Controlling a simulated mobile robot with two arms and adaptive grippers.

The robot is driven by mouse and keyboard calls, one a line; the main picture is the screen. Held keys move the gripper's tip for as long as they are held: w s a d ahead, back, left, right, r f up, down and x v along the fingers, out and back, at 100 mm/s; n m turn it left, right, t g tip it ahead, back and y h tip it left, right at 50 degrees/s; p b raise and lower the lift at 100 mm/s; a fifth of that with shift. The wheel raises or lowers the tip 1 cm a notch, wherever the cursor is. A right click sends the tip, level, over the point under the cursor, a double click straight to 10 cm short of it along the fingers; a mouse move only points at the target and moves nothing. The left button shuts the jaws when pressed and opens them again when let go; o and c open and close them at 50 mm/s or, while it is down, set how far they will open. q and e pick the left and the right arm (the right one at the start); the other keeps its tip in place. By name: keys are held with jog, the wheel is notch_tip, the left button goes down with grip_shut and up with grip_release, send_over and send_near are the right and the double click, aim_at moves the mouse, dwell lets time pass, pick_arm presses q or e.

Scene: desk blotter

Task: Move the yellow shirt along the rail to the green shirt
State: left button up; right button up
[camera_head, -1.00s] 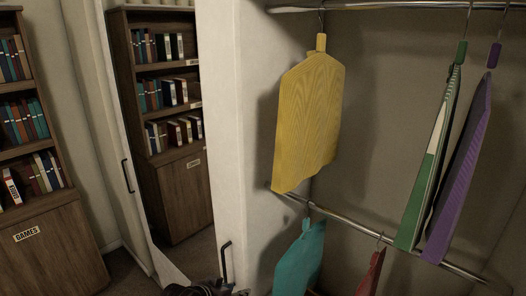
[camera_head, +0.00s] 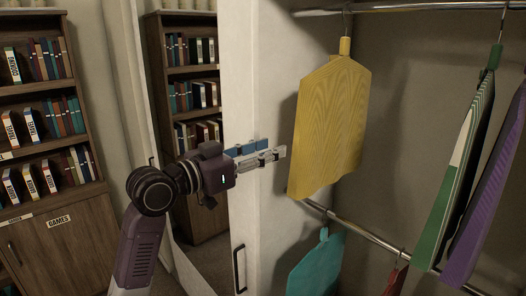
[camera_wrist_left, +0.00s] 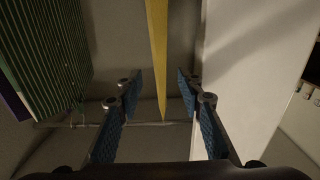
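The yellow shirt (camera_head: 334,125) hangs from the upper rail (camera_head: 420,7), near its left end. The green shirt (camera_head: 462,160) hangs further right on that rail, with a gap between them. My left gripper (camera_head: 274,149) is open, with its fingertips just left of the yellow shirt's left edge. In the left wrist view, the yellow shirt (camera_wrist_left: 158,50) shows edge-on, lined up between the spread fingers, which do not close on it. The green shirt (camera_wrist_left: 45,60) shows at the left there. My right gripper is not in view.
A purple shirt (camera_head: 490,195) hangs right of the green one. A lower rail (camera_head: 362,235) holds a teal shirt (camera_head: 316,265) and a red shirt (camera_head: 396,281). The white closet side panel (camera_head: 262,90) stands behind my left gripper. Bookshelves (camera_head: 60,215) are at the left.

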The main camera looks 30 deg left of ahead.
aim_at(297, 138)
pick_arm(q)
jog(key=p+x, duration=0.3)
jog(key=x, duration=0.7)
jog(key=shift+w, duration=0.1)
jog(key=shift+w+d+f, duration=0.15)
jog(key=shift+w+d, duration=0.05)
jog(key=shift+w, duration=0.3)
jog(key=shift+c, duration=0.7)
grip_shut()
